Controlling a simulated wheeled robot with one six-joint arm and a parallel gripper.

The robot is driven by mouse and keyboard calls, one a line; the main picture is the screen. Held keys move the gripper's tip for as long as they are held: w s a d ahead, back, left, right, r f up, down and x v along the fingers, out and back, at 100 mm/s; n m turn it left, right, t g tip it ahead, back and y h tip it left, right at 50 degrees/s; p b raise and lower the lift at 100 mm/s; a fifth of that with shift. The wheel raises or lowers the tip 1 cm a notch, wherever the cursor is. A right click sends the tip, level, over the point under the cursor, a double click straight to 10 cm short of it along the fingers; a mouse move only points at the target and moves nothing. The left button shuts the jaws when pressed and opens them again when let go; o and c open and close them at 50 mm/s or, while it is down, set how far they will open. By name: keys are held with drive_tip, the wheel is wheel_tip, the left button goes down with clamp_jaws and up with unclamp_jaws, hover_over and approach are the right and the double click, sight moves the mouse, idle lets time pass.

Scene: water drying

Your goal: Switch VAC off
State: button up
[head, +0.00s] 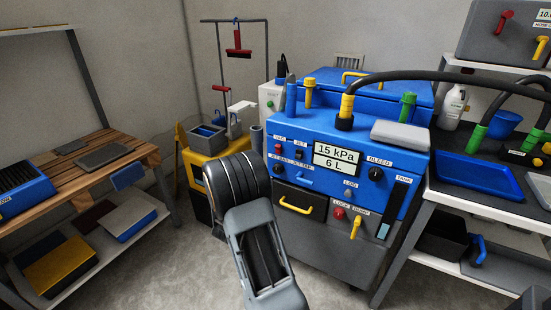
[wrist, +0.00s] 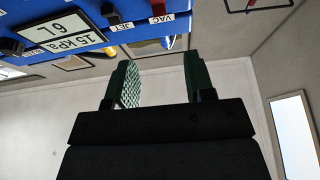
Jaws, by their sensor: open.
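The VAC switch appears beyond the fingertips, with a gap between. In the head view my arm hides the gripper. The display (head: 337,155) reads 15 kPa and 6 L.
A yellow handle (head: 296,205) juts out lower down. A yellow cart (head: 197,147) stands left of the machine. A wooden-topped bench (head: 130,146) is further left, with clear floor between.

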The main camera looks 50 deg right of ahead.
sight(277, 148)
drive_tip(key=b+x, duration=0.1)
drive_tip(key=x, duration=1.2)
drive_tip(key=shift+r, duration=0.1)
